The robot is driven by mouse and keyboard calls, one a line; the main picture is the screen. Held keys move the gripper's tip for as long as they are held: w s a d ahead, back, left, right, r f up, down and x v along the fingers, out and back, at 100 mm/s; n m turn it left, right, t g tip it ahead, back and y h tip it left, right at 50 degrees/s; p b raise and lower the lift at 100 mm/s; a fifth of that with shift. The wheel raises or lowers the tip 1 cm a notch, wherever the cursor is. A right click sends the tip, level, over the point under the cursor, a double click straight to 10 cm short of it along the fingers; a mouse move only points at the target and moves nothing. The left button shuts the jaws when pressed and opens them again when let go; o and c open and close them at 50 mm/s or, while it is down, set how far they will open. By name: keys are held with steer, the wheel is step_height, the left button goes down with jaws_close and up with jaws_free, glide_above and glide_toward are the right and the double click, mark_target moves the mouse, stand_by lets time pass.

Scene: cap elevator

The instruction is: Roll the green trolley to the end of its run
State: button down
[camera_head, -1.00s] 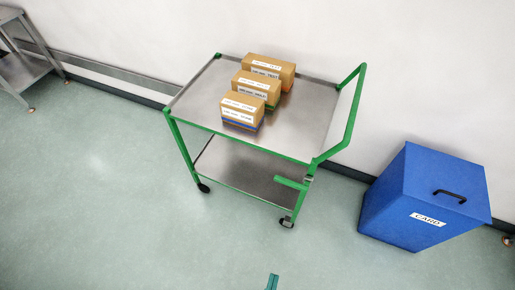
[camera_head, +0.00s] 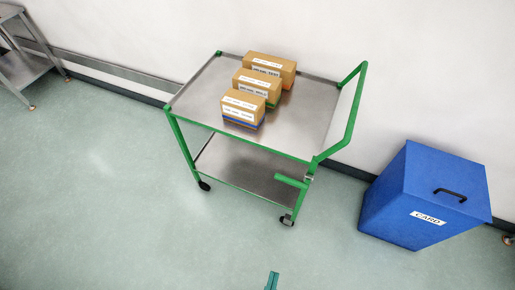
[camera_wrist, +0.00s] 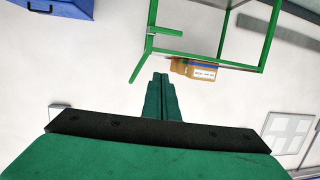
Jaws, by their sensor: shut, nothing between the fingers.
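The green trolley (camera_head: 205,95) stands by the wall in the head view, with a steel top, a lower shelf and dark castors. Its green push handle (camera_head: 352,118) rises at the right end, and a short green bar (camera_head: 290,181) sticks out below it. Several cardboard boxes sit on the top. My gripper (camera_head: 272,274) shows only as a green tip at the bottom edge, well apart from the trolley. In the wrist view my gripper (camera_wrist: 161,77) is shut and empty, and part of the trolley's green frame (camera_wrist: 207,58) shows beyond the fingertips.
A blue bin (camera_head: 418,200) marked CARD stands right of the trolley by the wall. A steel table (camera_head: 22,62) stands at the far left. The floor (camera_head: 100,200) left of and in front of the trolley is clear.

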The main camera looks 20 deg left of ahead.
steer(key=c, duration=2.5)
jaws_free()
steer(key=o, duration=0.9)
steer(key=m+t+h, duration=0.2)
steer(key=m, duration=0.2)
glide_toward(351, 124)
steer(key=shift+a+f, duration=0.1)
steer(key=shift+f, duration=0.8)
steer(key=shift+w, duration=0.2)
steer(key=w, duration=0.3)
steer(key=w+d, duration=0.1)
steer(key=w, duration=0.7)
steer(key=shift+d, duration=0.25)
steer(key=shift+s, duration=0.1)
